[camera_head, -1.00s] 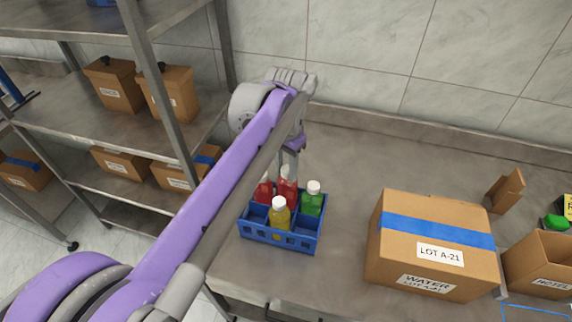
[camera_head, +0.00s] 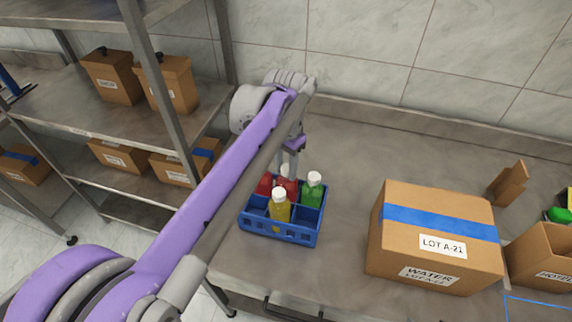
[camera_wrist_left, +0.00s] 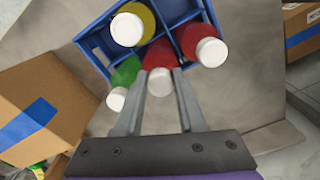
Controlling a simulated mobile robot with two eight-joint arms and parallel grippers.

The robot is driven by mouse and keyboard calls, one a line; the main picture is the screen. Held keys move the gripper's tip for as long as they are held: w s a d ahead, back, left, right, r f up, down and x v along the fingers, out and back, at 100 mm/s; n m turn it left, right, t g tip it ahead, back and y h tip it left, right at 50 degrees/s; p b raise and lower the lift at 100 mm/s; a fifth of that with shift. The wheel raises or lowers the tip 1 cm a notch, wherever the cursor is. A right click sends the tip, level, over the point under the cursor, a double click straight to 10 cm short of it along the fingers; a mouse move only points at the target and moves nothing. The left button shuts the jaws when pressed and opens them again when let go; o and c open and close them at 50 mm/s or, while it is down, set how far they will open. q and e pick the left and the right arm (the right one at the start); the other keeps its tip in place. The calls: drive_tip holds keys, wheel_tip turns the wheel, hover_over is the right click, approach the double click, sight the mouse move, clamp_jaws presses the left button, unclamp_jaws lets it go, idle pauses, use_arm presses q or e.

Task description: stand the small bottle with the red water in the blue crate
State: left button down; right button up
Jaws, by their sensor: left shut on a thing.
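My left gripper (camera_head: 289,164) is shut on a white-capped bottle of red water (camera_head: 287,184), above the blue crate's back middle compartment. In the left wrist view the cap of this red bottle (camera_wrist_left: 159,54) sits between the fingers. The bottle looks upright and its lower part is inside the blue crate (camera_head: 278,235); I cannot tell whether it touches the floor. Another red bottle (camera_head: 264,185) stands in the back left compartment. A green bottle (camera_head: 313,193) stands back right and a yellow bottle (camera_head: 279,208) front middle. My right gripper is not in view.
A large cardboard box (camera_head: 435,235) with blue tape stands right of the crate on the grey counter (camera_head: 345,160). An open box (camera_head: 545,255) is at the far right. Metal shelves (camera_head: 165,75) with boxes stand at the left. The crate's front corner compartments look empty.

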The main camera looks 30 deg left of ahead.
use_arm(q)
drive_tip(key=shift+f, duration=0.25)
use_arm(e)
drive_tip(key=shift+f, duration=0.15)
use_arm(q)
drive_tip(key=shift+c, duration=2.1)
unclamp_jaws()
drive_tip(key=c, duration=0.4)
drive_tip(key=shift+o, duration=0.2)
drive_tip(key=shift+r, duration=0.15)
drive_tip(key=shift+r+p, duration=1.2)
drive_tip(key=shift+r, duration=0.45)
wheel_tip(320, 180, up, 7)
drive_tip(key=p, duration=0.4)
drive_tip(key=shift+r, duration=0.2)
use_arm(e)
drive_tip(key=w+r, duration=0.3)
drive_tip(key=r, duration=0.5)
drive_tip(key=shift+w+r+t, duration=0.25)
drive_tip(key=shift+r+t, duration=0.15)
